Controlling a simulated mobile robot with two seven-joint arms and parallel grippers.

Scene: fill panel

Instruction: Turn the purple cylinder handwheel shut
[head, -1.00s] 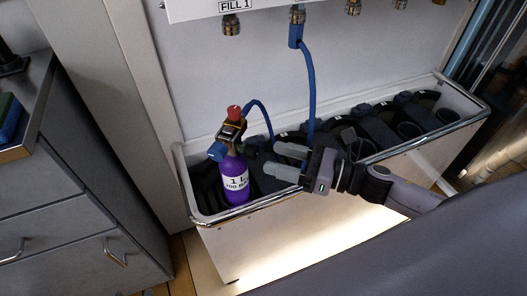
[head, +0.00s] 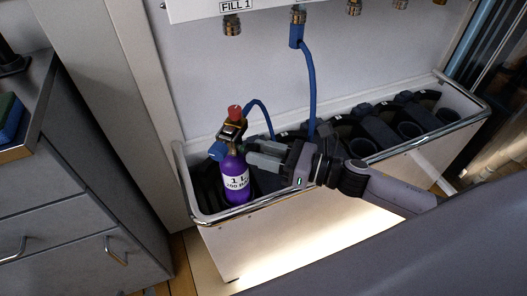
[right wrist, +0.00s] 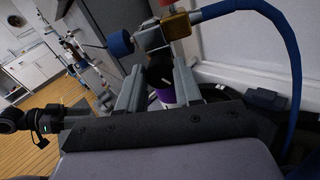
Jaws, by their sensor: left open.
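The purple cylinder (head: 236,182) stands upright at the left end of the white trough, with a white label. On top are a brass-coloured valve block, a red knob (head: 235,112) and a blue knob (head: 217,150) at the side. The right wrist view shows the blue knob (right wrist: 121,43) and brass block (right wrist: 176,25) above the fingertips. I cannot tell which knob is the handwheel. My right gripper (head: 252,153) is open beside the cylinder's upper part. Its fingers are apart, with the dark neck between them in the right wrist view. Part of my left gripper (right wrist: 45,132) shows there at the left edge.
A blue hose (head: 309,90) runs from the fill panel (head: 262,8) to the trough, and loops to the cylinder valve. The trough's metal rail (head: 290,195) lies under my right gripper. Drawers (head: 70,220) stand at the left. Dark holders fill the trough.

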